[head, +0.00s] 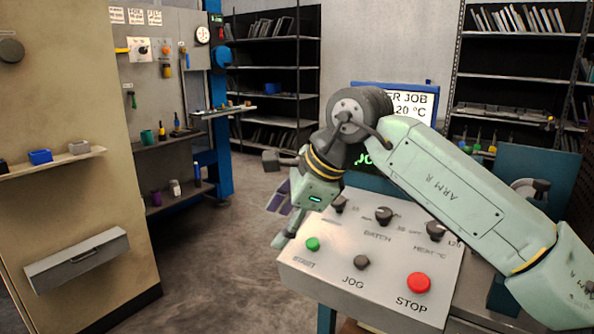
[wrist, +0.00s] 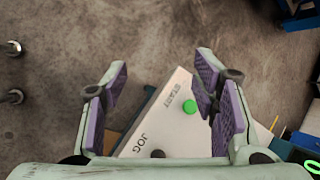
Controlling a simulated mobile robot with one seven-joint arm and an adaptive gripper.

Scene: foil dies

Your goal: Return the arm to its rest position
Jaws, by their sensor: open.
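My arm (head: 455,190) reaches in from the right in the head view, its pale green links raised over a control panel. My gripper (head: 283,215) hangs at the panel's left edge, near the green START button (head: 313,243). In the wrist view my gripper (wrist: 160,95) has its two purple-padded fingers wide apart with nothing between the pads. The panel's START button (wrist: 190,106) shows below and beyond the fingers. Whether the fingers touch the panel cannot be told, but they look apart from it.
The control panel (head: 385,285) has knobs, a JOG button (head: 361,262) and a red STOP button (head: 419,282). A screen (head: 410,103) stands behind my arm. Shelves (head: 275,70) line the back. A cream cabinet (head: 75,200) stands left. Open floor (head: 215,250) lies between.

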